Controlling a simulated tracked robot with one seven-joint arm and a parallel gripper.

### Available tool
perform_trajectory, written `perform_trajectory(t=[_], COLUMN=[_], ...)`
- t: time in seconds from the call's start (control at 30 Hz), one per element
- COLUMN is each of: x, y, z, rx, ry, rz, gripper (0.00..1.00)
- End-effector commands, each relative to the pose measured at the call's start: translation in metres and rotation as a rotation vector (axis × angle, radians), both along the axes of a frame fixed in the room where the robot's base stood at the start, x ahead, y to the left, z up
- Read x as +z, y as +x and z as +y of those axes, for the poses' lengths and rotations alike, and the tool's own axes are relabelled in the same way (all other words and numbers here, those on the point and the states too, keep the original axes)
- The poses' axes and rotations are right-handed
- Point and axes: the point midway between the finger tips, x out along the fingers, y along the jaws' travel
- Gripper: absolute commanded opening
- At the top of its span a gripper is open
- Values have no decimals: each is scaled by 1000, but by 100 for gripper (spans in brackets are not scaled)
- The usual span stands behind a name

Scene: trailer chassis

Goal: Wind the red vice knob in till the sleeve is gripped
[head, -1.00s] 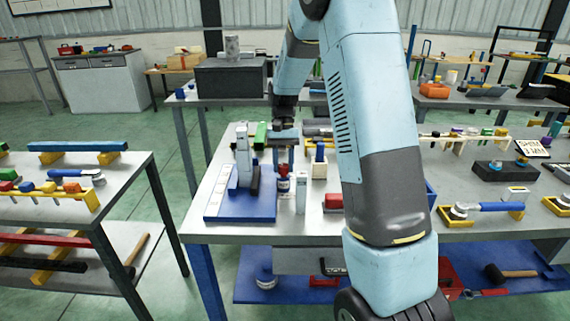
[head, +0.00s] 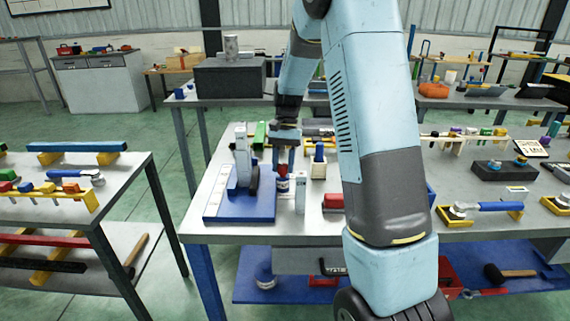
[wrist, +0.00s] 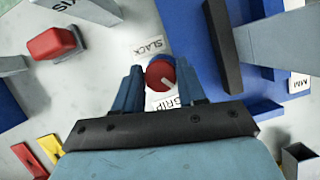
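The red vice knob (wrist: 161,74), with a pale line on its face, sits between the two blue fingers of my gripper (wrist: 162,85) in the wrist view. The fingers flank it closely; whether they press on it is unclear. A SLACK label (wrist: 143,47) and a GRIP label (wrist: 168,101) lie beside the knob. In the head view, my gripper (head: 285,163) points down over the knob (head: 283,169). Left of it, a grey upright (head: 242,158) stands on a blue base plate (head: 240,207). I cannot make out the sleeve or its contact with the jaws.
A grey upright block (head: 300,193) stands close right of the knob. A red block (head: 333,202) lies further right; it also shows in the wrist view (wrist: 52,43). A dark bar (wrist: 221,45) lies right of my fingers. The bench's front strip is clear.

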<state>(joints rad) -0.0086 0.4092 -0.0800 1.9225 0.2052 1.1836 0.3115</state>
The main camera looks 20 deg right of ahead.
Motion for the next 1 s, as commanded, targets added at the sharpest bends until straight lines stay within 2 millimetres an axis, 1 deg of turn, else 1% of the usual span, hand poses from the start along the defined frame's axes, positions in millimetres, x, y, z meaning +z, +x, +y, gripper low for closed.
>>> perform_trajectory(t=[0.03,0.2,0.47,0.57,0.67,0.77,1.0], x=[0,0,1,5,15,31,75], y=[0,0,1,3,7,12,28], z=[0,0,0,-1,-3,-6,-15], rx=[-1,0,1,0,0,-1,-1], ry=[0,0,0,0,0,0,-1], rz=[0,-1,-2,-5,-5,-7,-5], gripper=[45,62,63,63,63,63,63])
